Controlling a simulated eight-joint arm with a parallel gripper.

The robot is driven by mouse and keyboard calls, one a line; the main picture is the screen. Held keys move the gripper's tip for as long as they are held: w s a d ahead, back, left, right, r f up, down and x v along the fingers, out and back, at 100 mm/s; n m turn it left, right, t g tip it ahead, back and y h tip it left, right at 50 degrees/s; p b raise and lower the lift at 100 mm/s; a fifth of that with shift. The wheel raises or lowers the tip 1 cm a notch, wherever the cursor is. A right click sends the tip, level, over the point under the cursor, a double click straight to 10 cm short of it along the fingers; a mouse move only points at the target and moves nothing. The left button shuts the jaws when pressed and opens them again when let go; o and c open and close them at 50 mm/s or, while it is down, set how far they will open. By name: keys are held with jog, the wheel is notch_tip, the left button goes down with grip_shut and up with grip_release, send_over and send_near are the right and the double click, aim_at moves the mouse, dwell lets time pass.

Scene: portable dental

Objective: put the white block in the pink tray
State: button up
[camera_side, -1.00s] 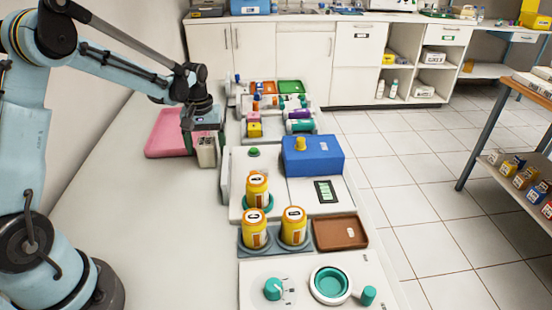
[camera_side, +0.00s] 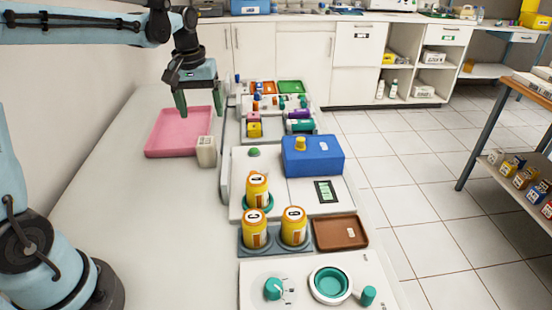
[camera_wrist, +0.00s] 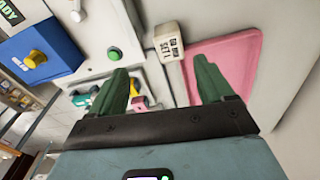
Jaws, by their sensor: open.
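The white block (camera_side: 206,151) stands upright on the white counter against the near right corner of the pink tray (camera_side: 168,148), outside it. The pink tray looks empty. My gripper (camera_side: 198,110) is open and empty, raised above the tray's far right part, with its green fingers pointing down. In the wrist view, the block (camera_wrist: 169,42) with dark lettering shows ahead of the fingers (camera_wrist: 165,80), beside the pink tray (camera_wrist: 222,58). The right finger hides part of the tray.
A raised panel (camera_side: 223,185) edges the stations to the right of the block. A blue box (camera_side: 312,157), yellow jars (camera_side: 256,188) and a brown tray (camera_side: 340,232) are on that side. The counter nearer than the tray is clear.

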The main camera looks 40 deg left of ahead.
jog(key=s+d+f+m+t, duration=0.1)
jog(key=s+d+m+t, duration=0.4)
jog(key=s+d, duration=0.6)
jog(key=shift+s+d+m+t, duration=0.15)
jog(key=shift+d+m+t, duration=0.25)
jog(key=shift+m, duration=0.8)
jog(key=shift+o, duration=0.8)
jog(key=shift+s+d+f, duration=0.15)
jog(key=shift+s+f, duration=0.15)
